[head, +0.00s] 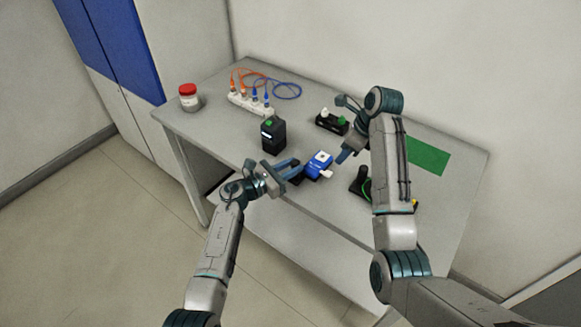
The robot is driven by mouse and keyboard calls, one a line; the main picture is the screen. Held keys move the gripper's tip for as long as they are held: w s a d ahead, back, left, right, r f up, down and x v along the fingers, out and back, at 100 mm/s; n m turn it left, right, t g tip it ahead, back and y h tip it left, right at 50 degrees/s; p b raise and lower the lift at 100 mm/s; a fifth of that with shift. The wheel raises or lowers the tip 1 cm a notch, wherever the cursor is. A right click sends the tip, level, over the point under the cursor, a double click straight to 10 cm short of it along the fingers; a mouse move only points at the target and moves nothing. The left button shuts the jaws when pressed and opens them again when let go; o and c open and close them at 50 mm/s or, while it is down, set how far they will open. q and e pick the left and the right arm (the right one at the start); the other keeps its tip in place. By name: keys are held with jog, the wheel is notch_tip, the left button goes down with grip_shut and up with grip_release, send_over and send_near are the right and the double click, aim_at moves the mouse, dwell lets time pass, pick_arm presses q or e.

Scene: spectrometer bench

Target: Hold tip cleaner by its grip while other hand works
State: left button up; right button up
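The tip cleaner (319,163) is a blue block with a white patch on top, a small white part at its lower right and a dark grip at its left end. It is over the middle of the table near the front edge. My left gripper (293,171) reaches it from the left, with its fingers on either side of the dark grip, and appears shut on it. I cannot tell whether the cleaner touches the table. My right gripper (343,157) points down just right of the cleaner, apart from it; its finger opening is hidden.
A black box with a green top (273,134) stands behind my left gripper. A black holder (332,123) stands behind my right gripper. A white power strip (250,103) with orange and blue cables, a red-lidded jar (189,97), a green mat (428,156) and a black stand (361,181) are around.

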grip_shut()
dwell(1.6)
